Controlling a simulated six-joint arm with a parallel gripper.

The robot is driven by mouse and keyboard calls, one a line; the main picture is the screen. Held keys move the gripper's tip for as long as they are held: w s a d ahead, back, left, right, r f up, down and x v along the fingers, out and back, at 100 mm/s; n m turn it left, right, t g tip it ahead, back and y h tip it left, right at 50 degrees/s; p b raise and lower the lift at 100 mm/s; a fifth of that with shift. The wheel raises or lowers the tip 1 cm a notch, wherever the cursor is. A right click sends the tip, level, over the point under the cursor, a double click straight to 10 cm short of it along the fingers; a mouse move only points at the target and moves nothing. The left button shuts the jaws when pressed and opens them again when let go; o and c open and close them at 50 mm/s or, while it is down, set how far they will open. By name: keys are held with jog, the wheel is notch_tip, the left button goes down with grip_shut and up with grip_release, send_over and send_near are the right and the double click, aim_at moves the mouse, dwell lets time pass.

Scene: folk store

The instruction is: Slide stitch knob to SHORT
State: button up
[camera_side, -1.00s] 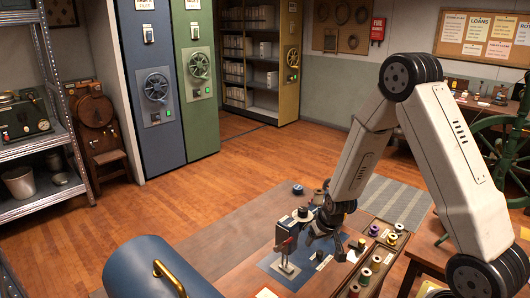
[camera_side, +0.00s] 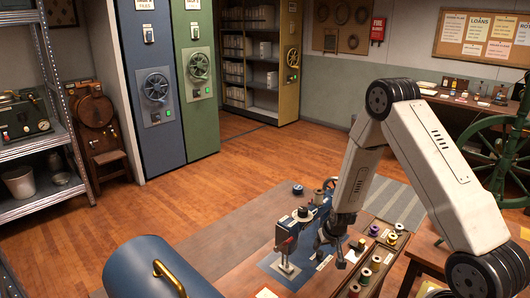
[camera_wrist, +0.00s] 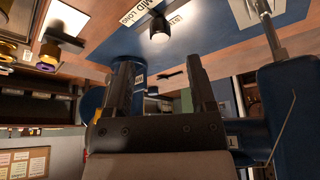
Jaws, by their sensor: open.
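In the wrist view a dark knob with a bright end (camera_wrist: 160,24) stands on a blue plate (camera_wrist: 105,40). A white label beside it shows MID and what looks like LONG; I cannot read SHORT. My gripper (camera_wrist: 160,75) is open and empty, its two dark fingers apart, with the knob beyond the fingertips and roughly between them in the picture. In the side view my gripper (camera_side: 333,250) is low over the table, just right of the small sewing machine (camera_side: 288,240). The knob is too small or hidden there to make out.
The blue machine body (camera_wrist: 290,115) is close at the right of my gripper in the wrist view. A tray of thread spools (camera_side: 376,262) lies right of my gripper in the side view. A large blue cylinder with a brass handle (camera_side: 140,268) is at the front left.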

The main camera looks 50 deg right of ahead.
aim_at(320, 253)
jog(key=shift+x, duration=3.1)
grip_shut()
